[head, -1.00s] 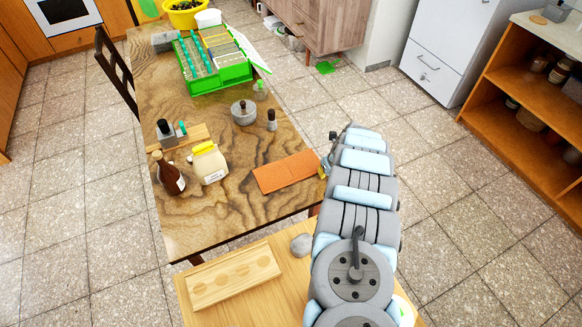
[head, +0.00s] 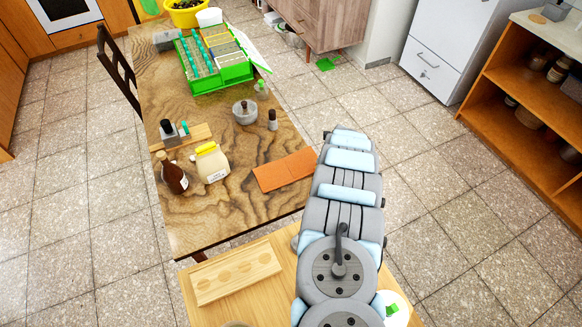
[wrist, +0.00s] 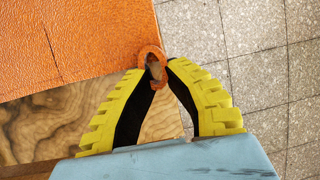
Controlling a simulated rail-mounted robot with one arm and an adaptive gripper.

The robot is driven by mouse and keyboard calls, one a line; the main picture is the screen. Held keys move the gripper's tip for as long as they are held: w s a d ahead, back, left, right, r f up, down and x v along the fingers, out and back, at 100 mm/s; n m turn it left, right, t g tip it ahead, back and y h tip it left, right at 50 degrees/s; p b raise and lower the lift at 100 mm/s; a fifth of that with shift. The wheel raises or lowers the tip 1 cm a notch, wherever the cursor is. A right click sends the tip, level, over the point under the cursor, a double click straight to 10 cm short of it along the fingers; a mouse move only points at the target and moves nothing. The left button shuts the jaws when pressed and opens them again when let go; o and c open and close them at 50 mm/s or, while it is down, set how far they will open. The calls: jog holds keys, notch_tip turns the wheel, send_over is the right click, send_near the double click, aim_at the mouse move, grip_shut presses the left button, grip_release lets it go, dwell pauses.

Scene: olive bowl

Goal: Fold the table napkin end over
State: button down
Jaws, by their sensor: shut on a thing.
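The orange table napkin (head: 283,171) lies flat near the right edge of the wooden table, with a faint crease line across it. In the wrist view the napkin (wrist: 75,42) fills the upper left. My gripper (wrist: 152,72), with yellow-backed black fingers, is shut on the napkin's near right corner, and the pinched cloth bunches up in a small loop between the fingertips. The gripper is at the table's edge, with floor tiles below to the right. In the head view my arm hides the gripper.
On the wooden table (head: 232,226) stand a brown bottle (head: 174,178), a cream carton with a yellow top (head: 211,163), a grey mortar (head: 245,113) and a green rack (head: 215,68). A lighter wooden surface with a holed board (head: 236,274) is in front. Bare table lies left of the napkin.

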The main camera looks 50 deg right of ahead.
jog(key=shift+w+a+r+g+h+p, duration=0.15)
jog(key=shift+r+h+p, duration=0.2)
jog(key=shift+p, duration=0.5)
jog(key=shift+s+r+g+h+p, duration=0.15)
jog(key=shift+r+h+p, duration=0.15)
jog(key=shift+p, duration=0.55)
jog(key=shift+w+r+p, duration=0.1)
jog(key=shift+r+p, duration=0.05)
jog(key=shift+p, duration=0.15)
jog(key=shift+w+a+r+h+p, duration=0.15)
jog(key=shift+r+h+p, duration=0.2)
jog(key=shift+p, duration=0.4)
jog(key=shift+a+r+n+g+p, duration=0.2)
jog(key=shift+n+g+p, duration=0.1)
jog(key=shift+p, duration=0.2)
jog(key=shift+r+h, duration=0.15)
jog(key=shift+h, duration=0.25)
